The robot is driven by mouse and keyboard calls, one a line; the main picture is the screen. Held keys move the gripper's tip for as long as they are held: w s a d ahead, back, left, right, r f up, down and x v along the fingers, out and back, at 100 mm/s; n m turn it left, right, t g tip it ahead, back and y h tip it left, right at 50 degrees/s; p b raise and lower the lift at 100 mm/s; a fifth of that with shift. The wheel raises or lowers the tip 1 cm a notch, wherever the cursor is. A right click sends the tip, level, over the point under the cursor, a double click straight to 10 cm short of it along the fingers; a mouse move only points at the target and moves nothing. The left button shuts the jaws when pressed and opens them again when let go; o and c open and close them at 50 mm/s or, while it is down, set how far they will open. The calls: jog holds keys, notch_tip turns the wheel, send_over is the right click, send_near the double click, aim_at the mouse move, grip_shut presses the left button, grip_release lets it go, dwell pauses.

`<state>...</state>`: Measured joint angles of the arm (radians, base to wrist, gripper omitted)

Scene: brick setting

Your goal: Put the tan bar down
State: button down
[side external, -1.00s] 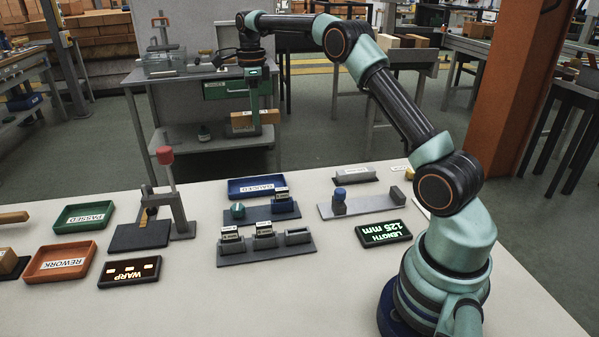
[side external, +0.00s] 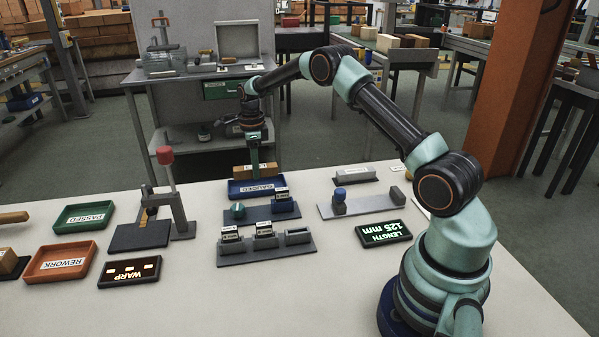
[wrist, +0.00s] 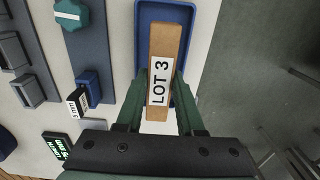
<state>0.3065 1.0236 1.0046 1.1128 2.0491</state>
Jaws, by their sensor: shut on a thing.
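The tan bar (side external: 243,171) is held crosswise in my gripper (side external: 255,170), at or just above the blue tray (side external: 240,193) in the side external view. In the wrist view the bar (wrist: 165,42) carries a white "LOT 3" label, and the fingers of my gripper (wrist: 164,78) press on its two long sides. The blue tray (wrist: 143,35) shows beneath it, and the near end of the bar reaches past the tray's near edge there. I cannot tell whether the bar touches the tray floor.
A dark fixture with a green knob (side external: 237,210) and a blue block stands right in front of the tray. A holder with several small blocks (side external: 264,243) is nearer. Green (side external: 84,217) and orange (side external: 59,262) trays lie left, past a red-topped clamp (side external: 166,156).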

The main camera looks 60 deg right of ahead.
aim_at(257, 188)
jog(key=shift+f, duration=2.05)
jog(key=shift+f, duration=0.1)
jog(key=c, duration=0.8)
grip_release()
